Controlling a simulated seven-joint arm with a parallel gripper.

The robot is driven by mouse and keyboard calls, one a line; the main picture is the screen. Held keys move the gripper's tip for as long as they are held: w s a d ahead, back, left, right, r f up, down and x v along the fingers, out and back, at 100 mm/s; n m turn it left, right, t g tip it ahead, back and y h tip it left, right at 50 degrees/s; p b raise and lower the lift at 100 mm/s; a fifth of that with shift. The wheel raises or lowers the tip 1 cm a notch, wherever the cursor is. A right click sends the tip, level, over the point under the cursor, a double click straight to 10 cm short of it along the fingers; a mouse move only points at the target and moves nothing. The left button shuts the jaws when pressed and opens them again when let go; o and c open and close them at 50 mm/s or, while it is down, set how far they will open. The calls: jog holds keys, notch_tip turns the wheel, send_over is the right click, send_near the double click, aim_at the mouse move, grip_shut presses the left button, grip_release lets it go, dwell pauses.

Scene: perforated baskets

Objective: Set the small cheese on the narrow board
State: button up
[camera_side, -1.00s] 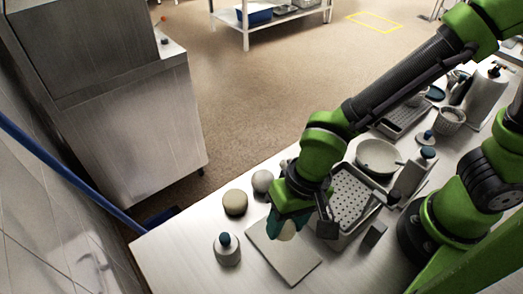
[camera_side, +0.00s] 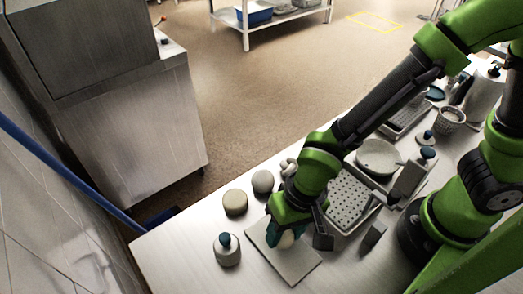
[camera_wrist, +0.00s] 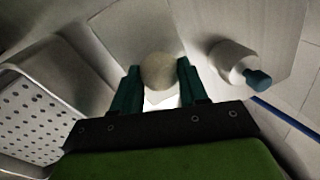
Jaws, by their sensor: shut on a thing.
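The small cheese (camera_side: 287,241), a pale round piece, is between the teal fingers of my gripper (camera_side: 282,238). In the wrist view the cheese (camera_wrist: 160,70) sits between both fingertips (camera_wrist: 158,72), which close on its sides. The narrow board (camera_side: 292,266) is a flat, light grey slab on the counter. My gripper and the cheese are low over its far part. I cannot tell whether the cheese touches the board. The board (camera_wrist: 125,28) also shows behind the cheese in the wrist view. My fingers and hand hide part of the cheese.
A perforated basket (camera_side: 352,199) stands close right of my gripper. Two round pieces, one tan (camera_side: 235,203) and one grey (camera_side: 263,182), lie behind the board. A blue-topped container (camera_side: 227,250) stands to its left. The counter's front left is clear.

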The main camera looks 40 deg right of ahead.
jog(key=shift+f, duration=0.55)
dwell(0.5)
jog(key=o, duration=1.1)
jog(key=shift+w+a+r+v, duration=0.1)
jog(key=shift+a+v, duration=0.2)
jog(key=shift+v, duration=1)
jog(key=shift+w+a+r+v, duration=0.1)
jog(key=shift+a+v, duration=0.2)
jog(key=shift+v, duration=1)
jog(key=shift+a+v, duration=0.3)
jog(key=shift+v, duration=1)
jog(key=shift+s+d+f+n, duration=0.1)
jog(key=shift+s+d+n, duration=0.2)
jog(key=shift+n, duration=0.4)
jog(key=w+d+r+t, duration=0.1)
jog(key=d+r+t, duration=0.1)
jog(key=d+r, duration=0.3)
jog(key=w+d+r+m+t, duration=0.1)
jog(key=d+r, duration=0.3)
jog(key=d, duration=0.5)
jog(key=w+d+r+m+t, duration=0.1)
jog(key=d+r+t, duration=0.2)
jog(key=d+r, duration=0.2)
jog(key=shift+w+d+r+t+h, duration=0.15)
jog(key=shift+d, duration=0.65)
jog(key=shift+w+d+r+t+h, duration=0.1)
jog(key=shift+d+r+t+h, duration=0.05)
jog(key=shift+d, duration=0.6)
